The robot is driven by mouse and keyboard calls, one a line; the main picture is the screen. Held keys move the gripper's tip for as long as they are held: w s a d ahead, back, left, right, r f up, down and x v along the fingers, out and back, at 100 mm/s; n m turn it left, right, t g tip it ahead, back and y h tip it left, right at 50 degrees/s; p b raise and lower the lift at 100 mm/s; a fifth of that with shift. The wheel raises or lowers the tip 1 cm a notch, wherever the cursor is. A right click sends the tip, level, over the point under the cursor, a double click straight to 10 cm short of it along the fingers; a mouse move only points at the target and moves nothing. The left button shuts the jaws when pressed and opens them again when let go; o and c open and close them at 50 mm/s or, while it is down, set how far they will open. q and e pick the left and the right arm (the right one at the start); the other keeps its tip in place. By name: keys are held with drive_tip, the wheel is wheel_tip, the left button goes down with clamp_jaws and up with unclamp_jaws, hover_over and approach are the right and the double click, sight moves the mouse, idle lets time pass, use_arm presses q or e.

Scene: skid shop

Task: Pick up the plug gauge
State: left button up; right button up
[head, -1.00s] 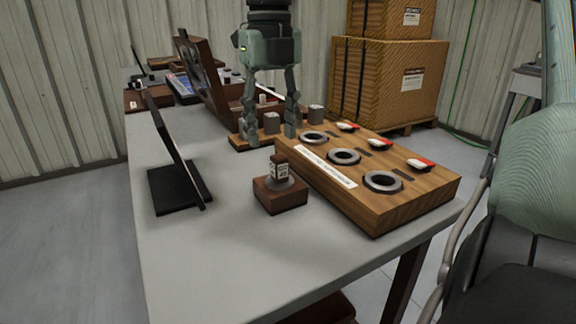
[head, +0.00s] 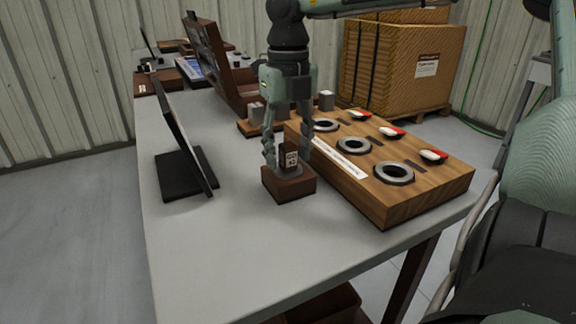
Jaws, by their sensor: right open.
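The plug gauge (head: 290,159), a small dark upright piece with a white label, stands on a grey round base in a small brown wooden block (head: 289,187) near the table's middle. My right gripper (head: 287,162) points down over it. Its fingers are open, one at the left of the gauge and one behind it at the right. I cannot tell whether either finger touches it. The gauge's upper end is partly hidden close to the gripper. My left gripper is not in view.
A wooden board (head: 425,195) with several grey rings and red-and-white pieces lies to the right of the block. A dark tablet on a stand (head: 187,177) is on the left. Crates (head: 420,65) stand behind the table. The table's front (head: 235,255) is clear.

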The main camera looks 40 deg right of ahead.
clamp_jaws()
drive_tip(key=shift+r, duration=0.1)
idle(0.4)
drive_tip(key=shift+r, duration=0.1)
